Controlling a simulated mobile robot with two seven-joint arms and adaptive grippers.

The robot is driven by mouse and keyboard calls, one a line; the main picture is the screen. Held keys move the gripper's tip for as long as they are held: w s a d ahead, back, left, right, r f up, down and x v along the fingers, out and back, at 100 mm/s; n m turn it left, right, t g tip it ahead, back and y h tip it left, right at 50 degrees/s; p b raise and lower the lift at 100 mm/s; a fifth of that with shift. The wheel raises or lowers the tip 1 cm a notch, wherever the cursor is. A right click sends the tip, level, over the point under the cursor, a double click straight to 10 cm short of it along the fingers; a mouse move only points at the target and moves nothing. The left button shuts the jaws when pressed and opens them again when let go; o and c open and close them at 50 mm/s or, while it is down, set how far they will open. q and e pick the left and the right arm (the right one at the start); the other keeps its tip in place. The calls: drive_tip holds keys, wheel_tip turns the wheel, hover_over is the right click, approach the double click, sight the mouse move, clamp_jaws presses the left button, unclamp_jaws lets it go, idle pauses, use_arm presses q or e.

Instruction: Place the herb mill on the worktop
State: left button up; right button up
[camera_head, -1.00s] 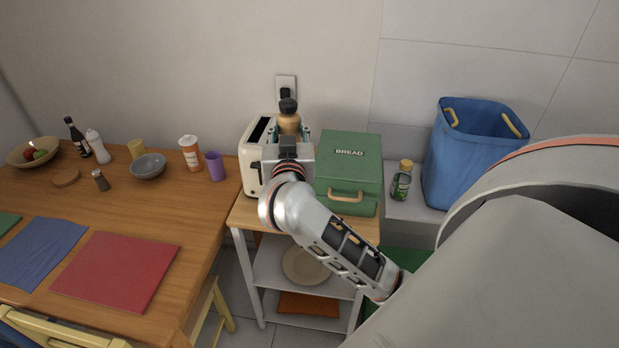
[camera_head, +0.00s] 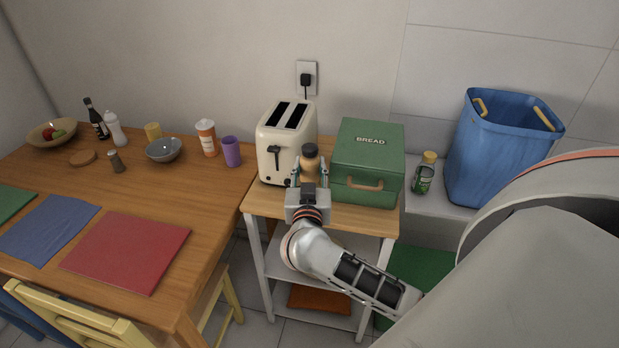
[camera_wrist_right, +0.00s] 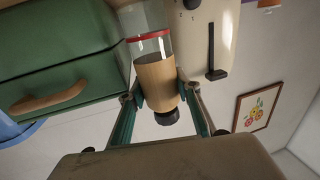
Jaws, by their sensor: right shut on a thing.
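The herb mill (camera_head: 309,163) has a dark knob and a light wooden upper part. My right gripper (camera_head: 310,182) is shut on it, with a finger on each side. In the right wrist view the mill (camera_wrist_right: 158,82) shows its wooden part between my fingers (camera_wrist_right: 160,108), a red band and a clear glass body. It looks upright, in front of the toaster and bread box. A small wooden-topped cart (camera_head: 345,216) is below it. My gripper hides the mill's base, so I cannot tell whether it touches the top. My left gripper is out of view.
The cream toaster (camera_head: 286,140) and green bread box (camera_head: 367,160) fill the back of the cart. Its front strip is bare. The dining table (camera_head: 200,200) stands left, with a purple cup (camera_head: 231,152) near its edge. A green-labelled jar (camera_head: 423,178) and blue bin (camera_head: 500,150) are right.

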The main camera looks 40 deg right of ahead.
sight(310, 176)
drive_tip(key=shift+f+b, duration=0.3)
drive_tip(key=shift+f, duration=1.1)
drive_tip(key=shift+f, duration=0.1)
drive_tip(key=o, duration=1.3)
drive_tip(key=shift+f, duration=0.1)
